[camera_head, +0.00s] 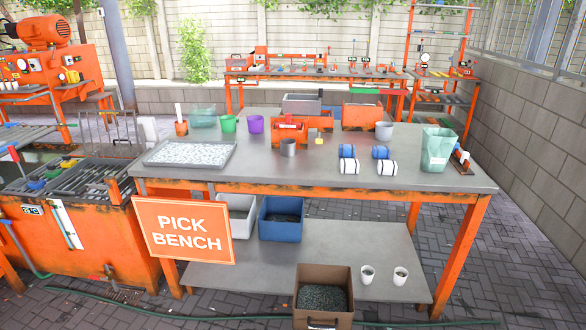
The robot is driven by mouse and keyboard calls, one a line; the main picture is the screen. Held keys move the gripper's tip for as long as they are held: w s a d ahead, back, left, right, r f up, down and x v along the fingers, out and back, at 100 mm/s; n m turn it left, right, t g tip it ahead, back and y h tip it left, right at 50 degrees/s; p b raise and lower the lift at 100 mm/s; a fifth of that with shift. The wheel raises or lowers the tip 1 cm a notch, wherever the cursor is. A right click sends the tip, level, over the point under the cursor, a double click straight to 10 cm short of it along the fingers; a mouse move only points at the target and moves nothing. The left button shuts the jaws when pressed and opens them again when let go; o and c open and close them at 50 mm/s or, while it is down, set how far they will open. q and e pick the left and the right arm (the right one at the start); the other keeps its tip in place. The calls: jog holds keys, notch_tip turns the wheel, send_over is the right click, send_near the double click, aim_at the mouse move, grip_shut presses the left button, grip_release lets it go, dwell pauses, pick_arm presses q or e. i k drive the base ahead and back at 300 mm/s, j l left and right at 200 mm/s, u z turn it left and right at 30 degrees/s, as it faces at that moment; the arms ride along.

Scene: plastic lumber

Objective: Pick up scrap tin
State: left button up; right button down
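A small grey metal tin (288,147), the thing most like the scrap tin, stands upright near the middle of the pick bench (330,178). It is just in front of an orange caddy (290,131). Its inside is too small to make out. A light grey cup (384,131) stands farther right on the same bench. Neither of my grippers shows in the head view.
A tray of pale flakes (190,153) lies on the left. Green (228,124) and purple (256,124) cups stand behind. Blue-and-white rolls (348,166) and a translucent green container (437,150) are on the right. The front middle of the benchtop is clear.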

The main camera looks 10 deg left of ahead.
aim_at(288, 145)
jog(key=i+j+z, duration=0.1)
jog(key=i+j, duration=0.55)
jog(key=j, duration=0.15)
jog(key=i+j+z, duration=0.15)
jog(key=i+j, duration=0.5)
jog(key=j, duration=0.25)
jog(key=z, duration=0.05)
